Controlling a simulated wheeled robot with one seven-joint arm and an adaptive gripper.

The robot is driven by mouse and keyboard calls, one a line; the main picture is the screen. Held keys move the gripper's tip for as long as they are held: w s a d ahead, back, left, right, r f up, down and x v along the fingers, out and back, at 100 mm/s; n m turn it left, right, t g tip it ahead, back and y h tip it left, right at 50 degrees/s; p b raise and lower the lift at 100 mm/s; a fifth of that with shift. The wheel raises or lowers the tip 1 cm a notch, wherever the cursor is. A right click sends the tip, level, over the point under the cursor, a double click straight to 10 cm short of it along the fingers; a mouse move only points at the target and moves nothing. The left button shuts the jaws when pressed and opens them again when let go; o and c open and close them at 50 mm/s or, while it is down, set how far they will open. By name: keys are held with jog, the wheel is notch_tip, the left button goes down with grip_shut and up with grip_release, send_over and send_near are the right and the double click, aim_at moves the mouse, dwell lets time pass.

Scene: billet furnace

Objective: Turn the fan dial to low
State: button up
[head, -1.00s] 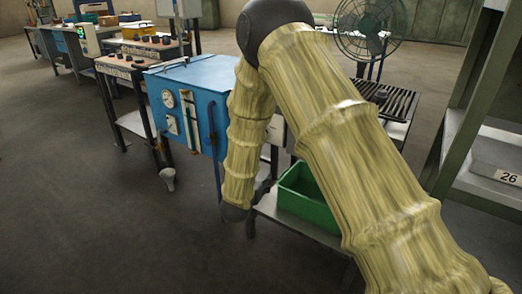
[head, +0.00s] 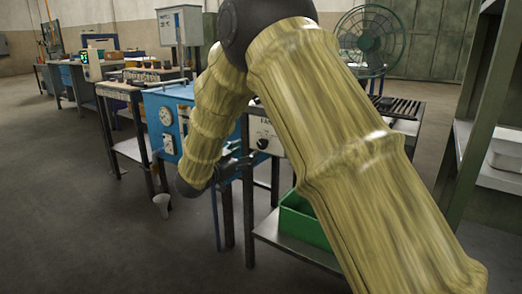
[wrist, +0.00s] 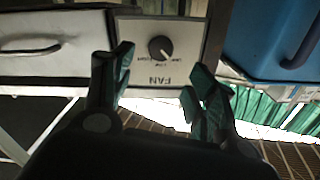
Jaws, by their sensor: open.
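The fan dial (wrist: 160,48) is a round black knob on a white panel (wrist: 185,28). The panel is marked FAN, upside down in the wrist view, with small labels around the knob; its exact setting is too small to read. In the head view the dial (head: 262,143) shows on the white panel, just right of my gripper (head: 232,168). In the wrist view my gripper (wrist: 157,84) is open and empty. Its two dark-green-padded fingers are apart, with the dial beyond and between their tips. No touch on the dial shows.
A blue cabinet (head: 158,118) with gauges stands left of the panel. A green bin (head: 300,222) is on the low shelf below. A caged fan (head: 371,38) stands behind, and a green rack (head: 463,150) at right. Open floor lies at front left.

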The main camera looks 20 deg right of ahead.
aim_at(261, 144)
jog(key=b+x, duration=0.3)
jog(key=x, duration=0.5)
jog(key=shift+w+d+f, duration=0.2)
jog(key=shift+d, duration=0.1)
jog(key=shift+b+x, duration=0.4)
jog(key=shift+x, duration=0.35)
jog(key=shift+r, duration=0.15)
jog(key=c, duration=1)
